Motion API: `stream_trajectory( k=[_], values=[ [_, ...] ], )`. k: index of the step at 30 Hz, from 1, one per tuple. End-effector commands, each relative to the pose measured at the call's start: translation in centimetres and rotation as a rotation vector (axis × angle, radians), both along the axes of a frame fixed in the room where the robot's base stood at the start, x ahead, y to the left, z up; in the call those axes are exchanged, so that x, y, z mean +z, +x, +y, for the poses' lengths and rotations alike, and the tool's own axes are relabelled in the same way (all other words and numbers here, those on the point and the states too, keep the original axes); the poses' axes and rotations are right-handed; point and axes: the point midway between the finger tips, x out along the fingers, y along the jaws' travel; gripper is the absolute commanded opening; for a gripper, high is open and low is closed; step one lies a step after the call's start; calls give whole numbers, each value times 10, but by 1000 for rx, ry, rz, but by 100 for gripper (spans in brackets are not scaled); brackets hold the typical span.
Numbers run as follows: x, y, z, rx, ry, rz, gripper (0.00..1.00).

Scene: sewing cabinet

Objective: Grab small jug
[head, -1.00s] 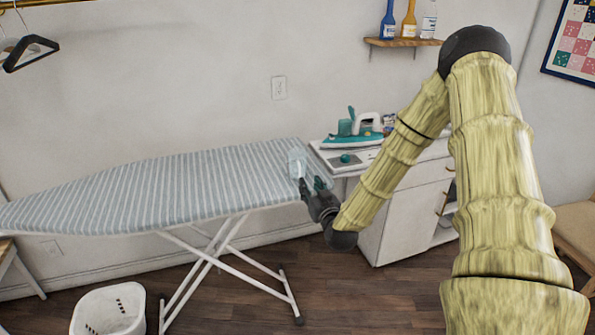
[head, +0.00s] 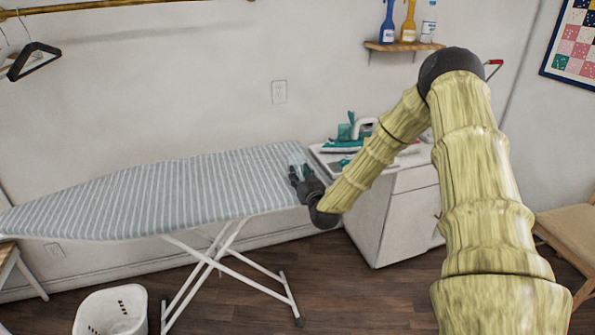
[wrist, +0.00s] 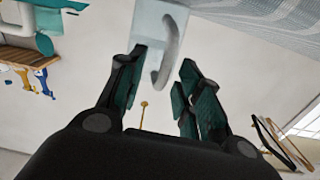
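The small jug (wrist: 176,22) is pale, translucent blue with a curved handle. It shows at the top of the wrist view, partly cut off by the picture edge. In the head view the jug (head: 297,157) is at the right end of the striped ironing board (head: 170,190), partly hidden by my gripper (head: 299,174). In the wrist view my gripper (wrist: 164,68) is open, with dark teal-padded fingers apart. The jug's handle appears between the fingertips; I cannot tell whether they touch it.
A white cabinet (head: 388,222) stands right of the board, with a teal and white iron (head: 357,130) on top. A wall shelf (head: 404,45) holds bottles. A white basket (head: 110,312) is on the floor, and a chair (head: 570,232) stands at right.

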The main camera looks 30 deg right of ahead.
Motion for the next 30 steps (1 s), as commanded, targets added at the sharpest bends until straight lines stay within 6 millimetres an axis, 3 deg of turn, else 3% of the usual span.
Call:
stream_trajectory(
  k=[9, 15, 30],
  values=[
    [0, 4, -1, 0, 0, 0, 35],
    [0, 4, -1, 0, 0, 0, 0],
    [1, 4, -1, 0, 0, -1, 0]
  ],
)
